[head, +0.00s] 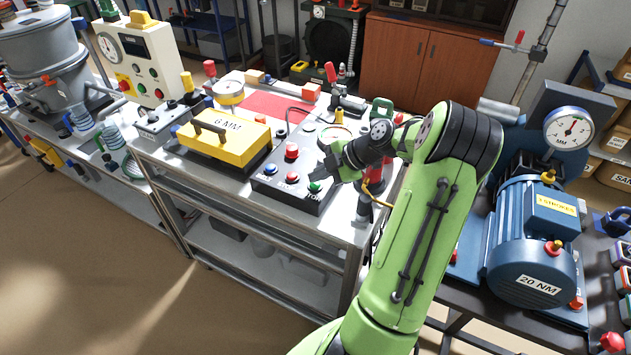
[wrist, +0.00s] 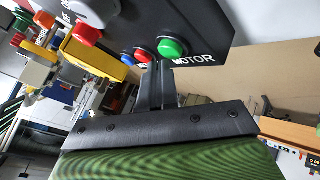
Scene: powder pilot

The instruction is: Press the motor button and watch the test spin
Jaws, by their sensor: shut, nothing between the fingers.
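The dark control box (head: 290,196) stands on the bench's front edge in the head view, with a blue, a red and a green button in a row. The green button (head: 314,187) is at the right end; in the wrist view the green button (wrist: 172,47) sits beside the word MOTOR. The red button (wrist: 143,56) and blue button (wrist: 126,60) are left of it. My gripper (wrist: 157,66) is shut and empty, its tips near the green and red buttons. I cannot tell whether it touches either. A blue motor (head: 530,240) labelled 20 NM stands at right.
A red mushroom knob (head: 292,151) rises from the box behind the button row. A red-and-grey fitting (head: 345,90) stands behind. Floor in front of the bench is clear.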

